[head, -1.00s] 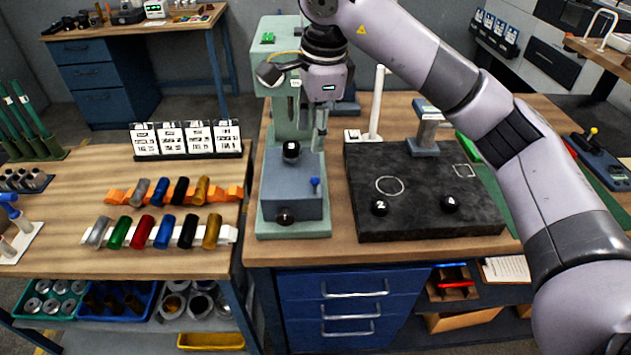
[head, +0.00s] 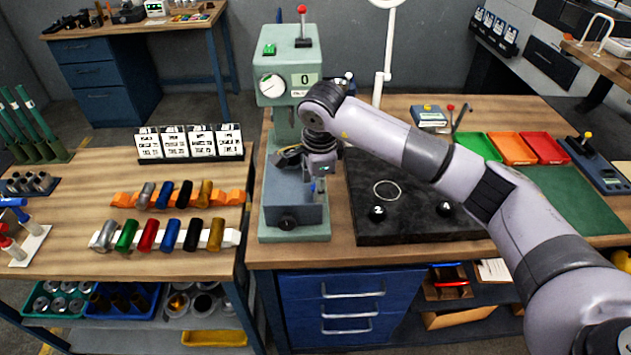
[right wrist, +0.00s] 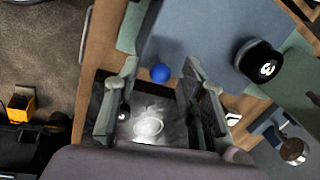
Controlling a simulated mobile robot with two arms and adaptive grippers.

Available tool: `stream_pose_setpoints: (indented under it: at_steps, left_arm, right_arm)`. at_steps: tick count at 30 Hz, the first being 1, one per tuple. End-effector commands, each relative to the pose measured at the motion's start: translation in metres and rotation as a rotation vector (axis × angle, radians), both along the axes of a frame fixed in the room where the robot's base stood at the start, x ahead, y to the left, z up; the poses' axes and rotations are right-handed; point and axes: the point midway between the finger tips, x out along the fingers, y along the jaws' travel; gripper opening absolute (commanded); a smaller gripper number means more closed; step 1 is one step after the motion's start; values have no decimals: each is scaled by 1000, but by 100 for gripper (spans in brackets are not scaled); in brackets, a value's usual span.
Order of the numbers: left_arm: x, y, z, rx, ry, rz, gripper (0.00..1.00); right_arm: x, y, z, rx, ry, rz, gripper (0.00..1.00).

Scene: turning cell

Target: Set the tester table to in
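The tester (head: 290,57) is a pale green machine with a round dial and a display reading 0. Its blue-grey table (head: 290,212) sits at the bottom, with a black knob (head: 287,223) on the front. A small blue ball knob (head: 320,186) stands on the table's right side; it also shows in the right wrist view (right wrist: 160,73). My right gripper (right wrist: 160,84) is open, its fingers on either side of the blue knob in that view; contact cannot be told. A black round anvil (right wrist: 260,63) stands beside it. My left gripper is not in view.
A black stone plate (head: 400,228) with a ring and two black knobs lies right of the tester. Racks of coloured cylinders (head: 165,236) stand to the left. Green, orange and red trays (head: 514,148) lie behind right.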

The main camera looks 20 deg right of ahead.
Motion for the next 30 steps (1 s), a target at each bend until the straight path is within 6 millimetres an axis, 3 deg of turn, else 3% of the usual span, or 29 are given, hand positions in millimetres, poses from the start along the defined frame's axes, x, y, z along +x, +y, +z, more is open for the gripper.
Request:
stream_pose_setpoints:
  at_steps: [6,14,30]
  left_arm:
    - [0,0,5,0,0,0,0]
    - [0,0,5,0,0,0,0]
    - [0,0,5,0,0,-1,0]
  right_arm:
    - [3,0,-15,1,-1,0,38]
    - [3,0,-17,0,-2,1,38]
    - [3,0,-16,1,-1,0,3]
